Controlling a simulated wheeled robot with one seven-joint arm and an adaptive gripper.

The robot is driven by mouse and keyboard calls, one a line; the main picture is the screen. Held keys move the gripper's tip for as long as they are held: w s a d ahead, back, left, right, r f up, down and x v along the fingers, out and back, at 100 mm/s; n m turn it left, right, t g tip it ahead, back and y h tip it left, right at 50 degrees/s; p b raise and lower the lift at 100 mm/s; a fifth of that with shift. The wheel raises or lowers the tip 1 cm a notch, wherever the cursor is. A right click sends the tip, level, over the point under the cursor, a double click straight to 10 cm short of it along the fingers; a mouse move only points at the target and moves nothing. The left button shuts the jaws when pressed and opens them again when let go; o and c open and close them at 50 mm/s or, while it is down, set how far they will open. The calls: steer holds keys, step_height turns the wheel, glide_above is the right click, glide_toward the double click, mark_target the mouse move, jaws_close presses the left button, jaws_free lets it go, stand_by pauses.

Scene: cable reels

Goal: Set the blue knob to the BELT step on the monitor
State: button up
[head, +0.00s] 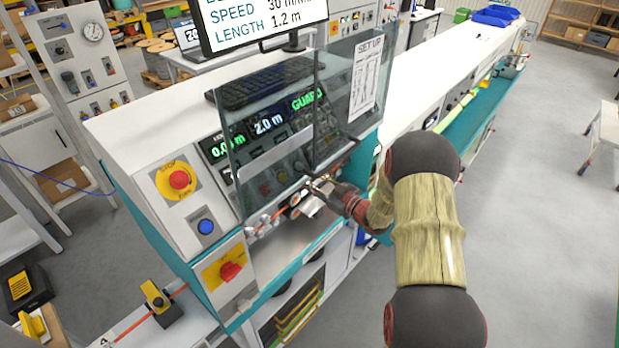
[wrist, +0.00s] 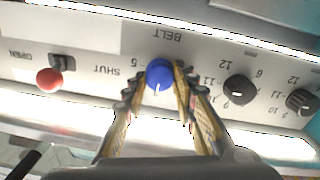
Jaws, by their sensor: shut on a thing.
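The blue knob (wrist: 159,75) sits on a white panel under a label that reads BELT, upside down in the wrist view. Its white mark points toward the bottom of that picture, and a 5 is printed to its left. My gripper (wrist: 160,90) has one finger on each side of the knob and is shut on it. In the head view my gripper (head: 318,188) is at the front of the machine, below the clear guard; the knob cannot be made out there. The monitor (head: 265,22) shows SPEED 30 and LENGTH 1.2 m; its top lines are cut off.
Black knobs (wrist: 240,89) stand close to the right of my fingers in the wrist view, and a red-tipped lever (wrist: 50,78) marked OPEN and SHUT is to the left. The clear guard (head: 270,125) hangs near my gripper. A red stop button (head: 179,180) is at the left.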

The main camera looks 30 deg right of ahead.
steer(key=shift+c, duration=0.9)
steer(key=shift+m, duration=0.4)
steer(key=m+p, duration=0.2)
steer(key=m, duration=0.4)
steer(key=m+p, duration=0.3)
steer(key=m, duration=0.3)
steer(key=m+p, duration=0.2)
steer(key=m, duration=0.4)
steer(key=shift+w+d+m+g+p, duration=0.1)
steer(key=shift+d+m+g+p, duration=0.2)
steer(key=shift+p, duration=0.1)
steer(key=shift+f, duration=0.1)
steer(key=o, duration=1)
steer(key=shift+o, duration=0.8)
